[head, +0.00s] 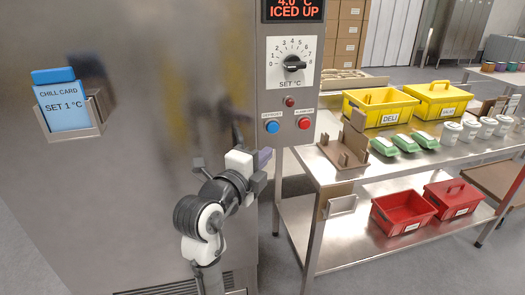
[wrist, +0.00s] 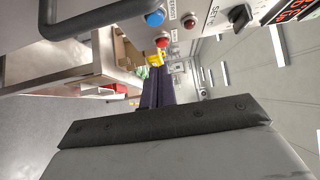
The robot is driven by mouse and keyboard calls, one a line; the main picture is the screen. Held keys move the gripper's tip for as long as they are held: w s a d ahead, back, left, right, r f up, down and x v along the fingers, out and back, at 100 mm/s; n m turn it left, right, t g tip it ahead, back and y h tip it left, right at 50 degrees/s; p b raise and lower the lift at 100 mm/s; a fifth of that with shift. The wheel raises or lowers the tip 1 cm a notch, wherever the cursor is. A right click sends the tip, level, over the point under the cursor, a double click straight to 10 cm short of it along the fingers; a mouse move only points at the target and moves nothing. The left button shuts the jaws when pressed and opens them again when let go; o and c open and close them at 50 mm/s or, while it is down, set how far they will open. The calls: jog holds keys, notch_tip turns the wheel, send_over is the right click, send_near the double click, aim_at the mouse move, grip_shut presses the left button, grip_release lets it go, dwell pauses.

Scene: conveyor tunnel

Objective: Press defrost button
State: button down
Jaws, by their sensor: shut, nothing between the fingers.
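The blue defrost button (head: 272,127) is on the lower left of the grey control panel (head: 268,75) on the steel cabinet. A red button labelled alarm off (head: 304,123) is to its right. In the wrist view the blue button (wrist: 155,18) is near the top edge, with the red button (wrist: 162,42) below it. My gripper (head: 266,157) is shut and empty, its purple fingers just below the blue button in the head view and apart from it. The shut fingers also show in the wrist view (wrist: 157,75). The panel's display reads 4.0 °C, ICED UP.
A set °C dial (head: 293,64) and a small red lamp (head: 289,102) are above the buttons. A dark bar handle (wrist: 95,17) shows in the wrist view. A steel table (head: 340,178) with yellow bins and a brown stand is at right. A blue chill card (head: 65,105) hangs in a holder at left.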

aim_at(273, 128)
jog(key=w+p, duration=0.1)
jog(key=w, duration=0.2)
jog(key=w+d+p, duration=0.1)
jog(key=w, duration=0.3)
jog(key=w+d+p, duration=0.1)
jog(key=w+p, duration=0.1)
jog(key=w, duration=0.1)
jog(key=shift+w+d, duration=0.1)
jog(key=shift+w, duration=0.05)
